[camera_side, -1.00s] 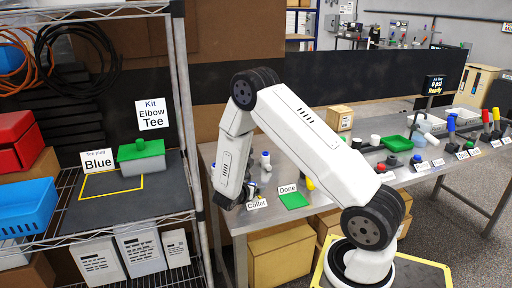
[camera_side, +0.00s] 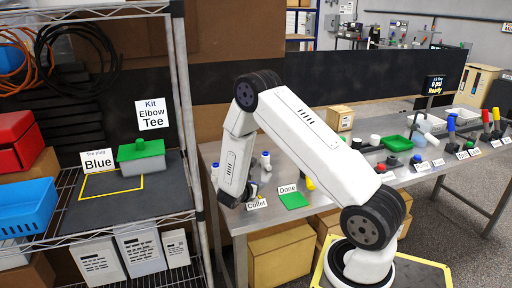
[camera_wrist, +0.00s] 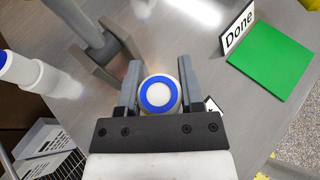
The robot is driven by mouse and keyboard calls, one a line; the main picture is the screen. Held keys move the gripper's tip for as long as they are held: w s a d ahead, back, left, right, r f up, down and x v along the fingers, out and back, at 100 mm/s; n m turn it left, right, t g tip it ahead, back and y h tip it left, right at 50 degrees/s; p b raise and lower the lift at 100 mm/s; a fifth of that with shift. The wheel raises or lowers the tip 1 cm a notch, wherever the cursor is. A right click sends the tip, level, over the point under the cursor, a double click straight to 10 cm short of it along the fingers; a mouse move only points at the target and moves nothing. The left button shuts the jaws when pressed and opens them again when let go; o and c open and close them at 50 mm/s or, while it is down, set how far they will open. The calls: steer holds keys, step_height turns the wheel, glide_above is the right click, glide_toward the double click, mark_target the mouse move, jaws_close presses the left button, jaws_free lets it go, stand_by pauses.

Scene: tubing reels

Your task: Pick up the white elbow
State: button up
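In the wrist view, a white fitting (camera_wrist: 160,94) with a blue ring on its end faces the camera. It lies between the two grey fingers of my gripper (camera_wrist: 160,72), and whether both fingers press on it is unclear. I see it nearly end-on, so its elbow shape is hidden. In the side view my gripper (camera_side: 241,194) is low at the near left end of the grey table, partly hidden by my arm. Another white fitting with a blue part (camera_side: 265,160) stands just behind it.
A green pad (camera_side: 294,201) with a "Done" card (camera_side: 287,189) lies to the right of my gripper. In the wrist view a grey forked part (camera_wrist: 105,50) and white-and-blue fittings (camera_wrist: 22,72) are at the left. A wire rack (camera_side: 184,110) stands left of the table.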

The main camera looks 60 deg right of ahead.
jaws_close()
steer(key=shift+r, duration=0.2)
steer(key=shift+r, duration=0.4)
steer(key=s+a+r, duration=0.7)
steer(key=s+r, duration=0.4)
steer(key=s, duration=0.1)
steer(key=shift+a+r, duration=0.15)
steer(key=shift+r, duration=0.25)
stand_by(0.3)
